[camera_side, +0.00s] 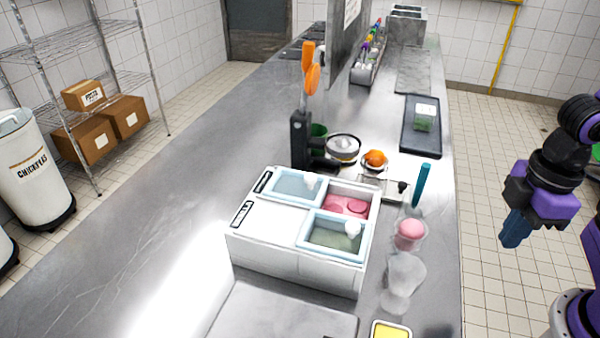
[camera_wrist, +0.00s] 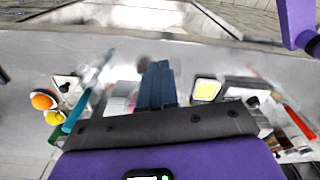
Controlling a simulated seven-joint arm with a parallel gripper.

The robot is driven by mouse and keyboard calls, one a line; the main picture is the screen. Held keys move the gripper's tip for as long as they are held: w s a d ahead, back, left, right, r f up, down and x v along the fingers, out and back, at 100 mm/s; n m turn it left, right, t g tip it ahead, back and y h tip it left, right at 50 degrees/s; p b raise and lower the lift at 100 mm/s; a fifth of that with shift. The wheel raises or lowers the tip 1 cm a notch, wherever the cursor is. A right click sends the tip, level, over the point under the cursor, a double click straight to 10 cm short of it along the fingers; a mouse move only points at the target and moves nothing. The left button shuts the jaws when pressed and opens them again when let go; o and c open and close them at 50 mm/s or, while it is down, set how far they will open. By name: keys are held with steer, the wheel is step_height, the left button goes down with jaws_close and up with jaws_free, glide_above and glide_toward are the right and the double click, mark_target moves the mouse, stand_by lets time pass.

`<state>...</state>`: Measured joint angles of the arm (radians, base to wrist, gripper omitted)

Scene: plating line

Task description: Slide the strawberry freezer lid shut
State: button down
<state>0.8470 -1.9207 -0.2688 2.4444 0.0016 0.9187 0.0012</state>
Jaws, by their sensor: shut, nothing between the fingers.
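The white freezer box (camera_side: 270,250) stands on the steel counter in the side view. Its far strawberry lid (camera_side: 297,187), clear with a pale blue frame and a white knob, sits toward the left. Pink ice cream (camera_side: 345,206) shows uncovered to the right of that lid. The near lid (camera_side: 335,237) lies over a greenish compartment. My gripper (camera_side: 515,228) is off the counter's right side, apart from the freezer, with its blue fingers pointing down. In the wrist view the blue fingers (camera_wrist: 158,85) are together and empty; they hide part of the counter behind them.
A glass with a pink scoop (camera_side: 410,233) and clear glasses (camera_side: 402,275) stand between the freezer and the counter's right edge. A teal upright handle (camera_side: 422,185), an orange item (camera_side: 375,158) and a black stand (camera_side: 300,140) are behind. A yellow-filled container (camera_side: 391,330) is in front.

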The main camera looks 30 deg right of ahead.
steer(key=w+a+r+m+t+y, duration=0.1)
steer(key=w+a+r, duration=0.2)
steer(key=w+a, duration=0.45)
steer(key=w+a+r+m, duration=0.1)
steer(key=w+a+r, duration=0.1)
steer(key=w+a, duration=0.55)
step_height(320, 180, up, 4)
steer(key=f+m+t, duration=0.1)
steer(key=m+t, duration=0.1)
steer(key=m, duration=0.1)
glide_above(295, 182)
steer(key=s, duration=0.1)
steer(key=shift+y, duration=0.4)
steer(key=x, duration=0.9)
steer(key=shift+d+f, duration=0.15)
steer(key=shift+d, duration=0.15)
steer(key=shift+s+d+f, duration=0.2)
steer(key=shift+s+d, duration=0.4)
steer(key=shift+s, duration=0.15)
steer(key=shift+s+d+f, duration=0.15)
steer(key=shift+s+d, duration=0.4)
steer(key=shift+s, duration=0.2)
steer(key=s+d, duration=0.7)
steer(key=shift+s+d, duration=0.25)
steer(key=shift+s, duration=0.05)
steer(key=shift+s+d+f, duration=0.1)
steer(key=shift+s+d, duration=0.2)
steer(key=shift+w, duration=0.1)
